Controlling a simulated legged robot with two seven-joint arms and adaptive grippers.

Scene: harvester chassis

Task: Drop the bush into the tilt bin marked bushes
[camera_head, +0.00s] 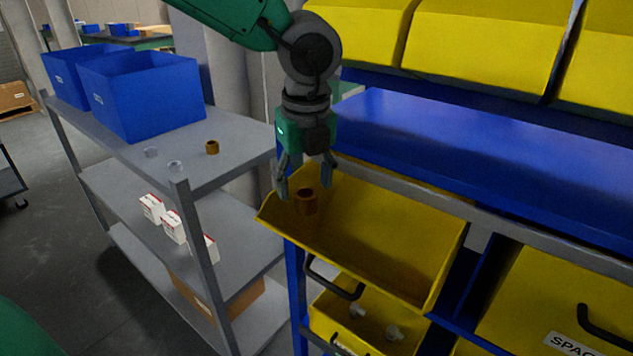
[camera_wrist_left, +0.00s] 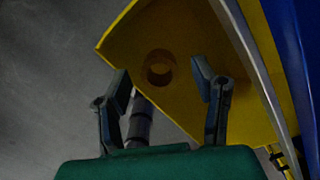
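The bush (camera_head: 306,201), a short brown ring, is at the left end of the open yellow tilt bin (camera_head: 390,240). My left gripper (camera_head: 305,183) points down over that end, its fingers spread on either side of and above the bush. In the left wrist view the bush (camera_wrist_left: 158,68) shows beyond the open fingertips (camera_wrist_left: 160,80), apart from both, against the bin's yellow inside (camera_wrist_left: 185,105). I cannot tell whether it rests on the bin or is just above it. No label shows on this bin. My right gripper is not in view.
A grey shelf rack (camera_head: 240,165) at left holds blue crates (camera_head: 150,100), another brown bush (camera_head: 212,147), small clear parts (camera_head: 175,166) and white boxes (camera_head: 172,226). A lower yellow bin (camera_head: 335,318) holds pale parts. A blue ledge (camera_head: 480,135) lies right of the gripper.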

